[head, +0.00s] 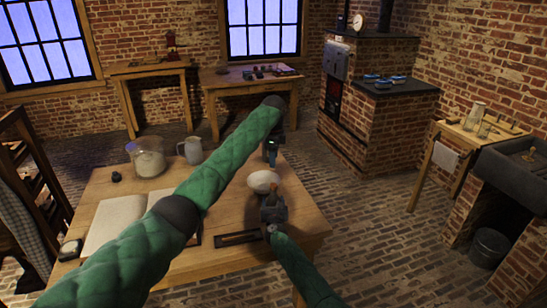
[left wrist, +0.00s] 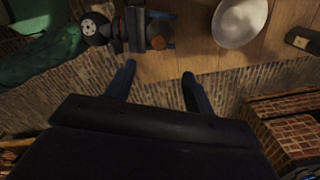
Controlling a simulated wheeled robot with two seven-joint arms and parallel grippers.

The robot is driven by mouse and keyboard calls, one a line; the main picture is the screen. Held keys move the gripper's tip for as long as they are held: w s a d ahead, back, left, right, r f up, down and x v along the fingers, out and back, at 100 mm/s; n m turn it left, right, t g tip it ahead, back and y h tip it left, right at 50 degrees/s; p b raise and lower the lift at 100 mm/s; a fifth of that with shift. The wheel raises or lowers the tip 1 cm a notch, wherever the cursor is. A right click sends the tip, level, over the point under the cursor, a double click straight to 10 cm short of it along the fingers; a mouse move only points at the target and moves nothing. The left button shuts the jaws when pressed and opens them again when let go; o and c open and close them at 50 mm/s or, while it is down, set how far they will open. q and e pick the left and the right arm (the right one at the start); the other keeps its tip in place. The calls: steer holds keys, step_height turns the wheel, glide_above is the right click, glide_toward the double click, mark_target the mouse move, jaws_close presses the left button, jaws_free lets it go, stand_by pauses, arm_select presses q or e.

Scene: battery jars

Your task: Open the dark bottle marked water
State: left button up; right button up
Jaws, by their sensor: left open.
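My left gripper (head: 271,152) hangs at the table's far right edge; its open, empty fingers (left wrist: 158,78) show brick floor behind them in the left wrist view. My right gripper (head: 272,208) is over the table's near right part, beside the white bowl. A brown cork-like piece (head: 276,188) shows at it, and again in the left wrist view (left wrist: 158,43). I cannot tell whether its jaws hold a bottle. A dark object with a pale patch (left wrist: 302,40) lies past the bowl in the left wrist view. No water marking is readable.
The white bowl (head: 263,181) stands between my grippers. A glass jar (head: 148,158), a grey jug (head: 191,150) and an open book (head: 112,222) are on the table. A dark tray (head: 238,238) lies near the front edge. My left arm crosses above the table.

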mark_target(273, 184)
arm_select(q)
step_height(273, 184, down, 12)
steer(key=shift+n, duration=1)
jaws_close()
steer(key=shift+r, duration=0.25)
stand_by(0.7)
steer(key=shift+r, duration=0.7)
steer(key=shift+r, duration=0.2)
